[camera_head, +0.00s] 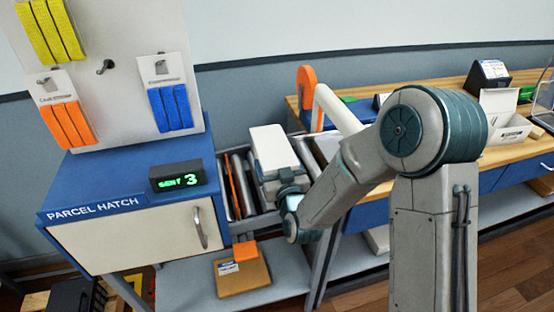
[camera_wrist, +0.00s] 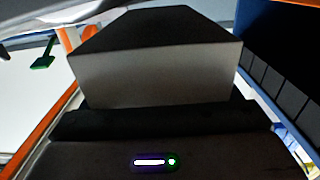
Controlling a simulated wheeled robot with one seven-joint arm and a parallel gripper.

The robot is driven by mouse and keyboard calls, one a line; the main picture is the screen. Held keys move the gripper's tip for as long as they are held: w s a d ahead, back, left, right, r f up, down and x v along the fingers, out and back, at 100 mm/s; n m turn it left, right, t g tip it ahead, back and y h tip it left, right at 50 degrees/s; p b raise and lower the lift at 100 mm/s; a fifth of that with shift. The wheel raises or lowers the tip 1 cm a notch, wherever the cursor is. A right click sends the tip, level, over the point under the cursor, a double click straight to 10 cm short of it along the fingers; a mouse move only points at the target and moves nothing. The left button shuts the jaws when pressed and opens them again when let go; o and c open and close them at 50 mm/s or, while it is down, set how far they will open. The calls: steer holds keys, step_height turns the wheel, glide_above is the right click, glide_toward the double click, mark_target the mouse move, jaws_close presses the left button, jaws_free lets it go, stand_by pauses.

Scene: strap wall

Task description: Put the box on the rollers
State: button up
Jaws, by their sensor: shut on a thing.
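A white box (camera_head: 274,147) is held by my gripper (camera_head: 280,178), off to the left of my arm's elbow. In the wrist view the box (camera_wrist: 155,75) fills the upper middle, pale front face and dark top, and sits against my gripper's dark fingers (camera_wrist: 150,120). Gaps between box and fingers are hidden. Dark and grey slats, which look like the rollers (camera_head: 238,185), lie between the parcel hatch and the workbench, partly behind the box. I cannot tell how high the box is above them.
The blue parcel hatch (camera_head: 125,203) with a green "SENT 3" display (camera_head: 177,177) stands left. A strap board (camera_head: 108,70) rises behind it. A brown parcel (camera_head: 243,277) lies on the lower shelf. The wooden workbench (camera_head: 440,97) holds an open white carton (camera_head: 503,125).

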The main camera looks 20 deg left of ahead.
steer(key=shift+f, duration=0.4)
steer(key=shift+f+b, duration=0.55)
steer(key=shift+b, duration=0.2)
steer(key=o, duration=1)
steer(key=shift+s+d, duration=0.1)
